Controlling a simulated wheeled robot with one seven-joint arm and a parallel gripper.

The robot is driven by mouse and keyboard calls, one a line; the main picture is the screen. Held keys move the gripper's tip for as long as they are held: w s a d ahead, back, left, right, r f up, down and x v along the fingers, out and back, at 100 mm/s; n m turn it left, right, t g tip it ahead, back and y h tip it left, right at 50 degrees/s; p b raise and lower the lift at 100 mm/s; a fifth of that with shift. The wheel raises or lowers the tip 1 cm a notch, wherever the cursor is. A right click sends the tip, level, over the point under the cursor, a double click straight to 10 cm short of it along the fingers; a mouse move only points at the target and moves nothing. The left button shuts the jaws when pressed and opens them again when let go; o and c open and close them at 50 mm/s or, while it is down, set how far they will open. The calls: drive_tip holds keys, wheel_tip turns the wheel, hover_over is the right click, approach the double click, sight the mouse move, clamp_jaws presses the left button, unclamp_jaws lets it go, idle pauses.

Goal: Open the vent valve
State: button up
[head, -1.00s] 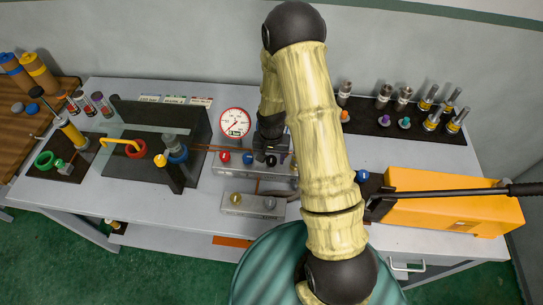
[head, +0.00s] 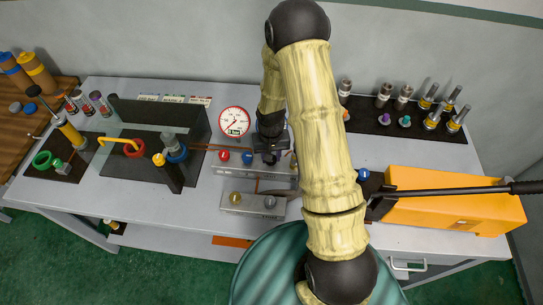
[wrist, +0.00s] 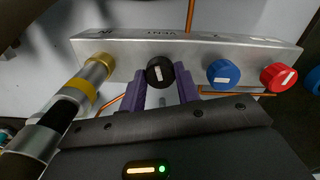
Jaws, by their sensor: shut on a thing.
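A metal valve block (wrist: 200,50) on the bench carries a black knob (wrist: 160,72), a blue knob (wrist: 222,72) and a red knob (wrist: 279,76). Each knob has a white mark on its face. My gripper (wrist: 162,84) is shut on the black knob, with one purple finger on each side of it. In the head view my gripper (head: 269,157) hides the black knob, beside the blue knob (head: 247,158) and red knob (head: 223,155).
A round pressure gauge (head: 234,121) stands behind the block. An orange pump (head: 455,200) with a long black handle is at right. A hose with a brass fitting (wrist: 98,66) sits close beside my gripper.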

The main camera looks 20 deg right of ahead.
drive_tip(key=n, duration=0.3)
drive_tip(key=shift+w+n+b, duration=0.1)
drive_tip(key=shift+n+b, duration=0.2)
drive_tip(key=shift+b, duration=0.05)
drive_tip(key=n, duration=0.3)
drive_tip(key=shift+n, duration=0.3)
drive_tip(key=n, duration=0.6)
drive_tip(key=shift+p, duration=0.3)
drive_tip(key=shift+n, duration=0.3)
drive_tip(key=o, duration=1)
drive_tip(key=shift+r, duration=0.15)
wheel_tip(320, 180, up, 17)
drive_tip(key=shift+r+b, duration=0.1)
drive_tip(key=shift+b, duration=0.6)
